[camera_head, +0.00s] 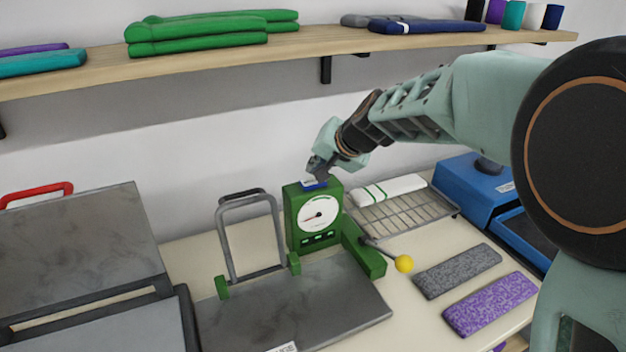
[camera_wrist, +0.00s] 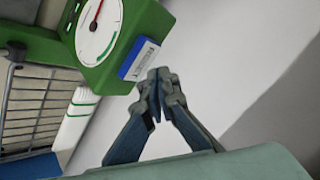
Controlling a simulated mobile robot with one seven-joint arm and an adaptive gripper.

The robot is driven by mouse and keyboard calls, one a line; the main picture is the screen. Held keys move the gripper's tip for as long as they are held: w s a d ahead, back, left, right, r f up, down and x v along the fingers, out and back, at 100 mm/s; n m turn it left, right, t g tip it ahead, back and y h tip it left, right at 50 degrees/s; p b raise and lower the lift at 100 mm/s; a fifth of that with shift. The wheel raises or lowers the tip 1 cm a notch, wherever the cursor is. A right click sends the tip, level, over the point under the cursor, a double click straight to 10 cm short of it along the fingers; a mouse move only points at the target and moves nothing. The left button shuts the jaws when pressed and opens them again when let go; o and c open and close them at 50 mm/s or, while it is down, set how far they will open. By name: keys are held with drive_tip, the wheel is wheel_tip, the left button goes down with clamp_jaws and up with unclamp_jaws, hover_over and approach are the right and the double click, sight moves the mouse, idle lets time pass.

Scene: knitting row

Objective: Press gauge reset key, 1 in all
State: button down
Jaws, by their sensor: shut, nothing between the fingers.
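The green gauge (camera_head: 303,242) stands upright at the back of the table, with a round white dial (camera_head: 319,213) and a red needle. The reset key (camera_head: 314,184) is a small blue block with a white label on top of the gauge. In the wrist view the key (camera_wrist: 139,59) shows at the edge of the green housing. My gripper (camera_head: 316,170) is shut and empty, just above the key. In the wrist view its fingertips (camera_wrist: 158,75) are close beside the key; I cannot tell whether they touch it.
A wire rack (camera_head: 410,213) with a rolled white-and-green cloth (camera_head: 390,189) is right of the gauge. A yellow-knobbed lever (camera_head: 404,264) sticks out in front. Grey (camera_head: 457,271) and purple (camera_head: 490,303) swatches lie on the table. A wooden shelf (camera_head: 300,42) runs above.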

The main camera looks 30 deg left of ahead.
sight(315, 182)
drive_tip(key=shift+r+p, duration=1.7)
drive_tip(key=shift+r, duration=0.7)
